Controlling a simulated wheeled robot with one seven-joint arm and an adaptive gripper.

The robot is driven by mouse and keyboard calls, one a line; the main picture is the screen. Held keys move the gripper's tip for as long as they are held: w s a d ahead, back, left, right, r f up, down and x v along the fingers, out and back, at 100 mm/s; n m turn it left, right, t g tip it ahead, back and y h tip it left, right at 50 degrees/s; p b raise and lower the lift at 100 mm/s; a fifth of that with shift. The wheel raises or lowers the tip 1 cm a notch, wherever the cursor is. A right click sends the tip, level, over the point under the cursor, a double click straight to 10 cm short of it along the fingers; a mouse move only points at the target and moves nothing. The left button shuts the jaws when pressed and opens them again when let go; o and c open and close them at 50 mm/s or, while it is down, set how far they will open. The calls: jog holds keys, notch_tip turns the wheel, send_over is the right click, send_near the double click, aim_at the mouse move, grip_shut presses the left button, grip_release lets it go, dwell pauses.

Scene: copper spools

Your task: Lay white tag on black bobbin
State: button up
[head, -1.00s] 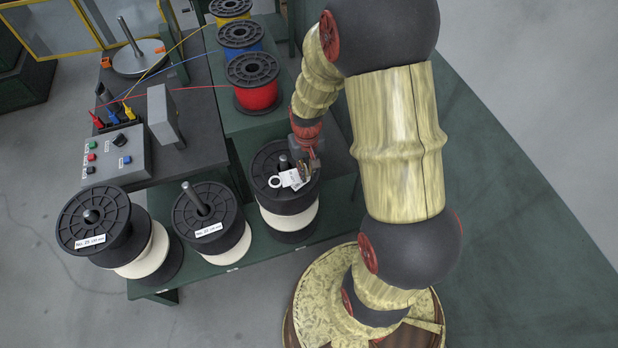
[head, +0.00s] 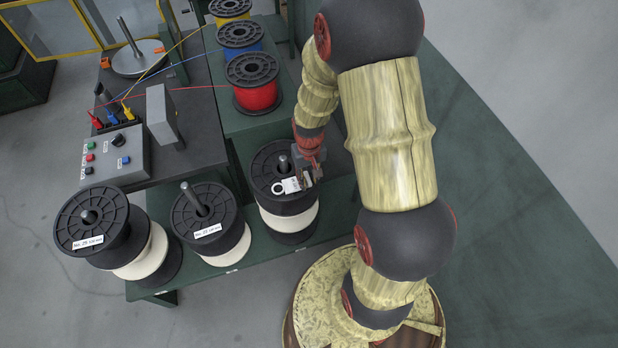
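The white tag (head: 291,185) shows in the head view over the top flange of the right-hand black bobbin (head: 268,163), near its front right edge. A small white ring (head: 278,188) shows just left of the tag; I cannot tell whether they are joined. The tag looks flat against the flange, but the contact is too small to make out. My gripper (head: 308,182) is at the tag's right end, low over the flange's right edge. Its fingers are too small and partly hidden to show whether they still grip the tag.
Two more black bobbins with white wire, left (head: 92,215) and middle (head: 205,205), bear white labels. A red spool (head: 254,90) and a blue spool (head: 241,38) stand behind. A grey control box (head: 108,158) is at left.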

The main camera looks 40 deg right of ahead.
jog(key=shift+o, duration=0.2)
jog(key=shift+r, duration=0.1)
jog(key=s+a+r+n+t+p, duration=0.1)
jog(key=s+a+r, duration=0.15)
jog(key=r, duration=1.05)
jog(key=s+a+r+n+t+p, duration=0.15)
jog(key=a+r, duration=0.25)
jog(key=r, duration=1)
jog(key=s+a+r+t, duration=0.3)
jog(key=s+a+r, duration=0.2)
jog(key=s+r, duration=0.3)
jog(key=shift+s+a+r+n, duration=0.15)
jog(key=shift+a+r+n, duration=0.15)
jog(key=shift+r, duration=0.4)
notch_tip(320, 180, down, 6)
jog(key=b, duration=0.6)
jog(key=shift+f, duration=0.15)
